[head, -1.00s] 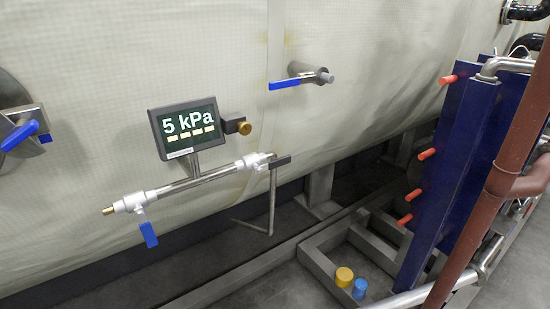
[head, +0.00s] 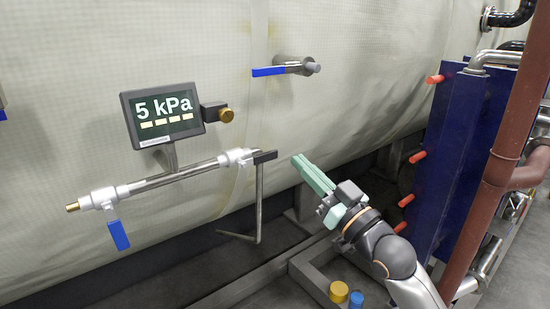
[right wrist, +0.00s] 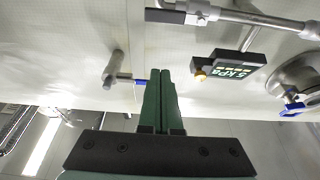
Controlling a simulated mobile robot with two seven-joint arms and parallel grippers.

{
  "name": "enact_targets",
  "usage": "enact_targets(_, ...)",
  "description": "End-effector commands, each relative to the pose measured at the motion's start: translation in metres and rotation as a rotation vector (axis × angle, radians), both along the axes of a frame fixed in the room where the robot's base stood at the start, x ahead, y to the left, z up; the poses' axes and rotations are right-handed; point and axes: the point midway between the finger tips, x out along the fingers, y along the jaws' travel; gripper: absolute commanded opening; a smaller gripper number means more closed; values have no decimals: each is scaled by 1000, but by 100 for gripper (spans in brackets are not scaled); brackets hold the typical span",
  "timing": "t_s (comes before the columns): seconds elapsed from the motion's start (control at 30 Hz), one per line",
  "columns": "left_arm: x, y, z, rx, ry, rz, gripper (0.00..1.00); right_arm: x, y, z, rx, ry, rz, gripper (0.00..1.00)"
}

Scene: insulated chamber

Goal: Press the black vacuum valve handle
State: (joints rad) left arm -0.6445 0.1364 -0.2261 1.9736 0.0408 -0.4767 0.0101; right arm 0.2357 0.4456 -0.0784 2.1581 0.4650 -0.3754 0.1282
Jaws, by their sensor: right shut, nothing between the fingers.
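The black vacuum valve handle (head: 265,157) sits at the right end of the silver pipe (head: 180,174) on the pale chamber wall, sticking out to the right. In the right wrist view a black handle (right wrist: 165,16) shows at the top, on the pipe's end. My right gripper (head: 297,161) is shut and empty, to the right of the black handle and apart from it. Its green fingers (right wrist: 160,85) are together in the right wrist view. My left gripper is not in view.
A display (head: 163,115) reading 5 kPa is above the pipe. A blue handle (head: 118,235) hangs at the pipe's left end, and another blue-handled valve (head: 270,71) is above. A thin bent rod (head: 258,205) hangs below the black handle. A blue panel unit (head: 455,160) stands right.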

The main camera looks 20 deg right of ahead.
Motion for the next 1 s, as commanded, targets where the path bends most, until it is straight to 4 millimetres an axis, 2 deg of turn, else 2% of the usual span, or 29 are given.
enact_targets(0.27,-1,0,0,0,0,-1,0,1,0,0,0,1,-1,0)
enact_targets(0.43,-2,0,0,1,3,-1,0,10,3,4,2,1,-2,0)
enact_targets(0.57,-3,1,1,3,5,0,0,28,10,12,1,0,-1,0)
enact_targets(0.93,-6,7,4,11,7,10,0,91,33,35,0,1,0,0)
enact_targets(1.0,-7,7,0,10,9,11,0,90,32,16,-2,8,-1,0)
